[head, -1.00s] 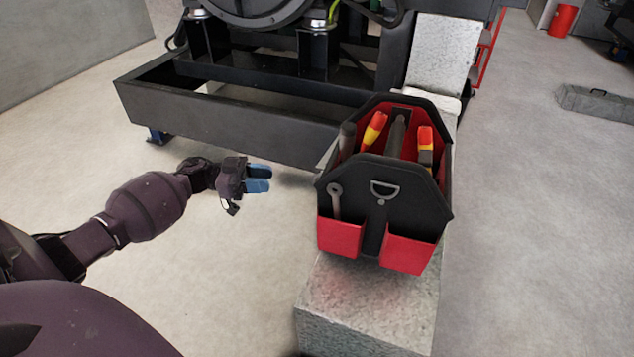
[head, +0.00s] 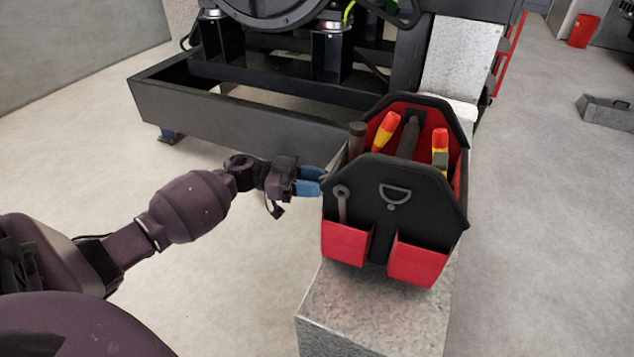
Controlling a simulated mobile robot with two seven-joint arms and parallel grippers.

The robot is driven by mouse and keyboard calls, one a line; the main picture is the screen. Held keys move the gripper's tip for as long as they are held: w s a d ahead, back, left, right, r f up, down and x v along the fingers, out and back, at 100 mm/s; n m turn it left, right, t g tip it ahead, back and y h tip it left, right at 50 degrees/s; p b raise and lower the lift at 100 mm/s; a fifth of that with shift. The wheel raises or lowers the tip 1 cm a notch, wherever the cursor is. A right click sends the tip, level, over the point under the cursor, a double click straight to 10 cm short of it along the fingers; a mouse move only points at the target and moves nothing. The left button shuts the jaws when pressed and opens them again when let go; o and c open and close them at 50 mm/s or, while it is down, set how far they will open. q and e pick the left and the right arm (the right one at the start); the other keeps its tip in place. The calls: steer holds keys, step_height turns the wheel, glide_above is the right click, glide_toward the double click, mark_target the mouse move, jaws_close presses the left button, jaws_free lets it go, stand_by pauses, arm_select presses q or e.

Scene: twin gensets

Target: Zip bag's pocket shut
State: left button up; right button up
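The bag (head: 372,215) is an open-topped black and red tool bag. It stands upright on a grey block and holds several tools. Its near face has a metal D-ring, a wrench in a loop and two red pockets: a left one (head: 345,243) and a right one (head: 417,264). No zip can be made out; the bag's left side is mostly hidden. My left gripper (head: 312,181) is at the bag's left edge, its two blue fingers pointing right. The fingers lie close together, and whether they touch the bag or each other is unclear. My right gripper is not in view.
The bag's grey block (head: 375,313) has bare top in front of the bag. Behind stands a dark steel genset frame (head: 235,120). Open concrete floor (head: 540,230) lies to the right, with a low grey box (head: 606,114) and a red bin (head: 583,31) farther back.

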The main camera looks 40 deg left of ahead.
arm_select(q)
steer(key=shift+w+d, duration=0.15)
steer(key=shift+d, duration=0.15)
steer(key=shift+c, duration=0.3)
jaws_close()
steer(key=s+p, duration=0.1)
steer(key=s, duration=0.1)
steer(key=s+d+p, duration=0.1)
steer(key=s, duration=0.1)
steer(key=shift+s+d+p, duration=0.15)
steer(key=shift+p, duration=0.2)
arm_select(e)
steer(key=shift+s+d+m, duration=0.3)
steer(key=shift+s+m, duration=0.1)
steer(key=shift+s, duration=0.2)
